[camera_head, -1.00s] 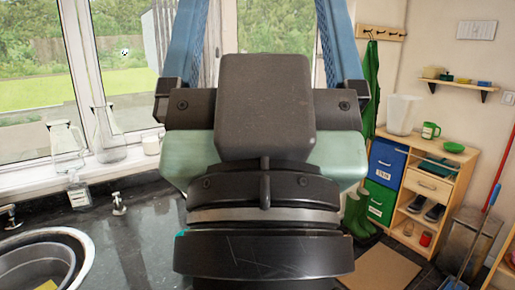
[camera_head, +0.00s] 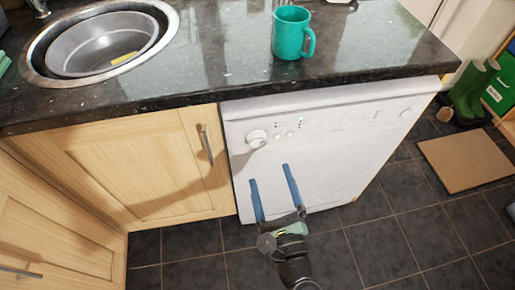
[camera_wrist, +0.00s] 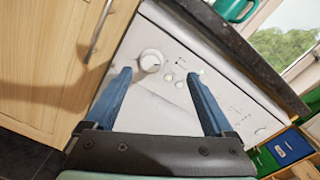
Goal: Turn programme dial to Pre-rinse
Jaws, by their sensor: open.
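The white dishwasher (camera_head: 335,160) stands under the dark worktop. Its round white programme dial (camera_head: 256,138) is at the upper left of the front, and it also shows in the wrist view (camera_wrist: 151,60). Small buttons and printed marks lie to its right, too small to read. I cannot tell which programme the dial points to. My gripper (camera_head: 269,173) is open and empty, its two blue fingers pointing up toward the panel from below. In the wrist view the dial appears between the fingertips, nearer the left finger; no contact is visible.
A teal mug (camera_head: 291,35) stands on the worktop (camera_head: 200,70) above the dishwasher. A sink with a grey bowl (camera_head: 105,45) is at the left. A wooden cupboard door (camera_head: 150,165) with a metal handle adjoins the dishwasher.

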